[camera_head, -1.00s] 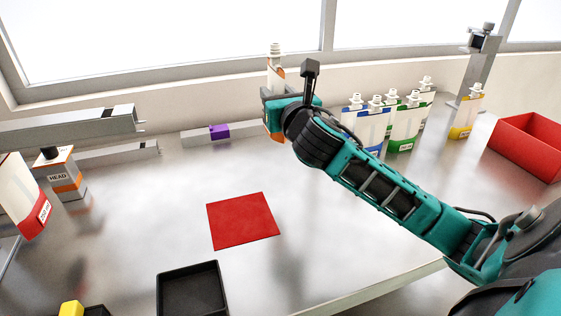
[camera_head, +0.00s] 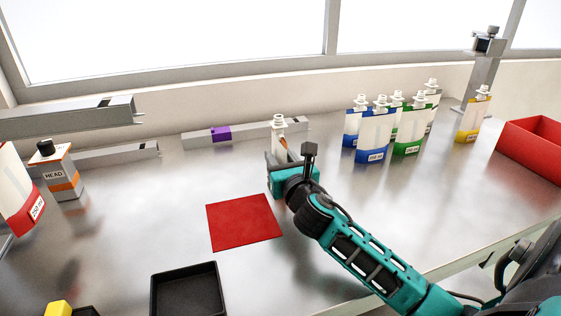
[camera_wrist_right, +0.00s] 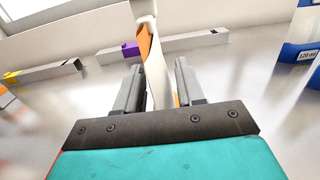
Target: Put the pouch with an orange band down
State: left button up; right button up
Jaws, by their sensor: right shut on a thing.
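The pouch with an orange band (camera_head: 279,133) is white with a ribbed cap on top. It stands about upright in my right gripper (camera_head: 279,160), which is shut on it. In the right wrist view the pouch (camera_wrist_right: 155,65) shows edge-on between the two grey fingers of the gripper (camera_wrist_right: 160,85). Its lower part is hidden by the gripper, so I cannot tell whether it touches the table (camera_head: 330,215). It is behind and a little right of the red square mat (camera_head: 244,222). My left gripper is not in view.
A grey rail with a purple block (camera_head: 221,134) lies behind. A black tray (camera_head: 188,290) is in front. The mat is bare.

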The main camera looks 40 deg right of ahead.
jog(key=shift+r, duration=0.1)
jog(key=o, duration=1.1)
